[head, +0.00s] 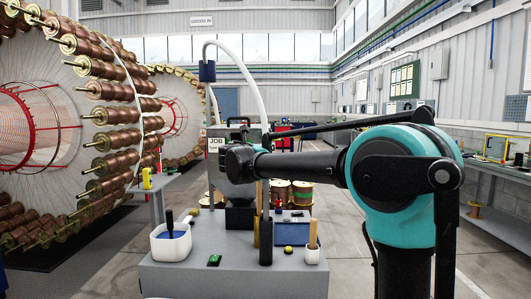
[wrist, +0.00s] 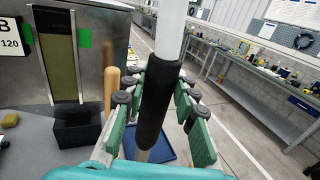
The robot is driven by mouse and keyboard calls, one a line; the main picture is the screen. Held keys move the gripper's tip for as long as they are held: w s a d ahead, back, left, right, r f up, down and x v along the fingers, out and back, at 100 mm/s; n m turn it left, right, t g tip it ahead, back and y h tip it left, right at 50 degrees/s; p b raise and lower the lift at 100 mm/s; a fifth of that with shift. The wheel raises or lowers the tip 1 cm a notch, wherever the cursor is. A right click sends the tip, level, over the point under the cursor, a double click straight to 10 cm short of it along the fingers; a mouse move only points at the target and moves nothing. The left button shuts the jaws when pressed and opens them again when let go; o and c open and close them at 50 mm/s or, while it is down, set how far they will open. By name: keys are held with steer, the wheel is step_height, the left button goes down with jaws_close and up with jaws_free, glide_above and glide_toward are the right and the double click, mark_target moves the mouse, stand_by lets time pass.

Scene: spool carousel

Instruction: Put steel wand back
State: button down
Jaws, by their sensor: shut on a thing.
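The steel wand's black grip (wrist: 157,105) stands slightly tilted between the fingers of my gripper (wrist: 155,97) in the wrist view. A pale tube rises from the top of the grip, and a short bright length shows below it. My gripper is shut on the black grip, with green-padded fingers on both sides. A white hose (head: 250,75) arches from a dark blue fitting (head: 207,72) on an upright post and drops behind my arm. The wand's lower end is hidden.
A steel case (wrist: 85,60) with a black block (wrist: 77,134) stands left of the gripper. Large spool carousels fill the left.

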steer(key=shift+f, duration=0.7)
steer(key=c, duration=1.2)
jaws_free()
steer(key=shift+f, duration=0.15)
